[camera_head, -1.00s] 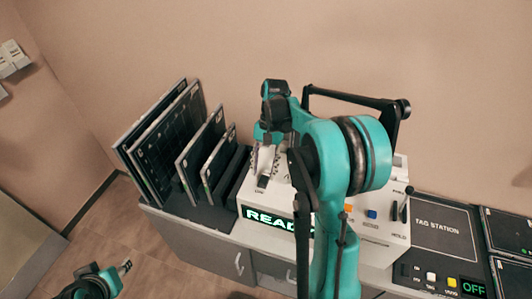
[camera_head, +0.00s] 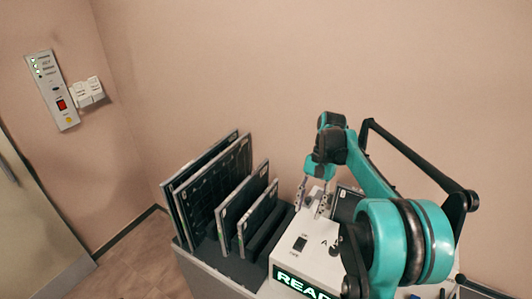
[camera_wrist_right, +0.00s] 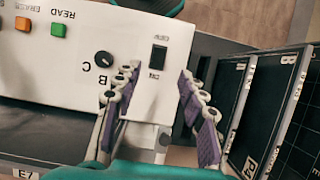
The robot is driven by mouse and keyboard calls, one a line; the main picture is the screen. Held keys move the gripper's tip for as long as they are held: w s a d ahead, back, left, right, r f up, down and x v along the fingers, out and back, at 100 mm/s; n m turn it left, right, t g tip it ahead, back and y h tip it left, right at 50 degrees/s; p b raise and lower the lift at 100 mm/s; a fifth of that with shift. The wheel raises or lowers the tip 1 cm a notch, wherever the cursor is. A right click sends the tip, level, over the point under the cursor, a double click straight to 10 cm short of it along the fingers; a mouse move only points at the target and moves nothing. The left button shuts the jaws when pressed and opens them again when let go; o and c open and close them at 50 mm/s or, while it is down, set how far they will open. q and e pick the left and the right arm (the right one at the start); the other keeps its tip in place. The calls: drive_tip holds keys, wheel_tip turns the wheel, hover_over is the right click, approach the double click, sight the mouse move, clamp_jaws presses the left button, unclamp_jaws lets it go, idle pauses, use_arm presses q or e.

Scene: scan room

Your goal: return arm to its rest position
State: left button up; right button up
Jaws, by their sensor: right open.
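My right gripper (camera_head: 314,198) hangs over the left part of the white machine (camera_head: 275,250) with its fingers apart and nothing between them. The arm bends down to it from the right. In the right wrist view, the two purple-padded fingers (camera_wrist_right: 157,85) stand on either side of a black rocker switch (camera_wrist_right: 158,57) on the machine's top. The fingers appear above the surface, apart from the switch. The same switch shows in the head view (camera_head: 300,243), below and left of the fingers. My left gripper is out of view.
Several dark panels (camera_head: 215,185) stand upright in a rack left of the machine, close to my right gripper. A dark plate (camera_head: 346,204) is behind the gripper. A control panel (camera_head: 52,90) and white switches (camera_head: 88,92) are on the wall. The space above is clear.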

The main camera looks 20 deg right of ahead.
drive_tip(key=s+a+f+n+t+h+b, duration=0.1)
drive_tip(key=s+a+f+n+t+h, duration=0.2)
drive_tip(key=s+a+n+t, duration=0.6)
drive_tip(key=s+a+f+t, duration=0.1)
drive_tip(key=s+a+f, duration=0.1)
drive_tip(key=s+a, duration=0.2)
drive_tip(key=shift+s+a+f+n+h+b, duration=0.2)
drive_tip(key=shift+s+a+n+h+b, duration=0.1)
drive_tip(key=shift+n, duration=0.1)
